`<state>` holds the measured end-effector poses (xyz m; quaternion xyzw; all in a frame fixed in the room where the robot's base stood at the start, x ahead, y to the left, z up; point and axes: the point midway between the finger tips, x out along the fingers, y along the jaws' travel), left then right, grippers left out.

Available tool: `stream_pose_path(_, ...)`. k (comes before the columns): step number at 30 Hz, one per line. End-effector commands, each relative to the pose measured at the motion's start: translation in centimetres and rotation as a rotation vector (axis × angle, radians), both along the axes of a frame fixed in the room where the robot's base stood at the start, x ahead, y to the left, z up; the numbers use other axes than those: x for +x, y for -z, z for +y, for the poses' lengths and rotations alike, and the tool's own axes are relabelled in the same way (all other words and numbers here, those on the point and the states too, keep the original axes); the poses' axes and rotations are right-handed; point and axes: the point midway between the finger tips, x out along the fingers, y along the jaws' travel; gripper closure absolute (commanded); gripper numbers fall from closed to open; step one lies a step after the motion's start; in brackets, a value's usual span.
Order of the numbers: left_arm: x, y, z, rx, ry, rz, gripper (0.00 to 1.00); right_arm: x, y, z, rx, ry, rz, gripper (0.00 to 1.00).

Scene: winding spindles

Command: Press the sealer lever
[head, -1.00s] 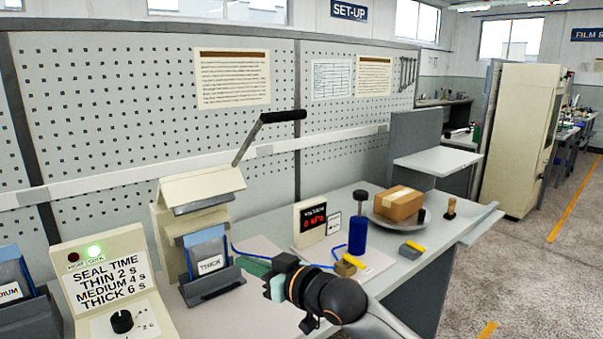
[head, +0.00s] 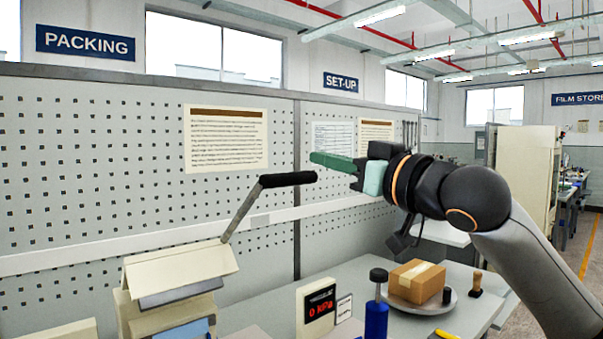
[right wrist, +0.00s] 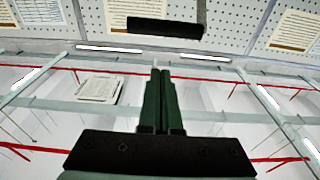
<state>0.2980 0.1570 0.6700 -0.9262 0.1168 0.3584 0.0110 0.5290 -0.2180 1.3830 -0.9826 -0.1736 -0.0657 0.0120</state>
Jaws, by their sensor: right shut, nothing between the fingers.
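The sealer (head: 178,285) is a cream machine at the lower left of the head view. Its lever (head: 240,208) is a grey rod slanting up to the right, with a black grip (head: 288,179) at its top end. My right gripper (head: 318,159) is shut and empty, its green fingers pointing left. In the head view it appears just above and right of the grip, with no clear contact. In the right wrist view the shut fingers (right wrist: 160,78) point toward the black grip (right wrist: 165,27), which lies across the top, apart from the tips. My left gripper is not in view.
A pegboard wall (head: 90,170) stands behind the lever. Air above the bench is clear.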

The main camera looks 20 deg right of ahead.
Motion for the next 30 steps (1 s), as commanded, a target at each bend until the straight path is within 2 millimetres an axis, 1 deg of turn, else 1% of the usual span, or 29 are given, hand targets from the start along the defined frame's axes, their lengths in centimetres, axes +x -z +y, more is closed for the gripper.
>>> stream_pose_path(10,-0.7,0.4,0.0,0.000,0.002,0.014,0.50,-0.2,-0.2,-0.1,0.001,0.001,-0.003,1.00)
stream_pose_path(14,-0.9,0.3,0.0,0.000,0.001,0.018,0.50,0.2,-0.4,0.1,0.001,0.000,-0.003,1.00)
stream_pose_path(17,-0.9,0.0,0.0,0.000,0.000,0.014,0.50,1.2,-0.6,0.5,0.002,0.000,-0.002,1.00)
stream_pose_path(20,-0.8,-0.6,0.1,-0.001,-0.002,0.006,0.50,2.8,-0.9,1.1,0.002,-0.001,-0.001,1.00)
stream_pose_path(24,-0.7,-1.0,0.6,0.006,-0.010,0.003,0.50,5.5,-1.4,2.1,0.003,0.000,-0.001,1.00)
stream_pose_path(30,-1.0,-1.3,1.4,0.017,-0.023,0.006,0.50,8.8,-1.8,3.3,0.001,0.001,-0.003,1.00)
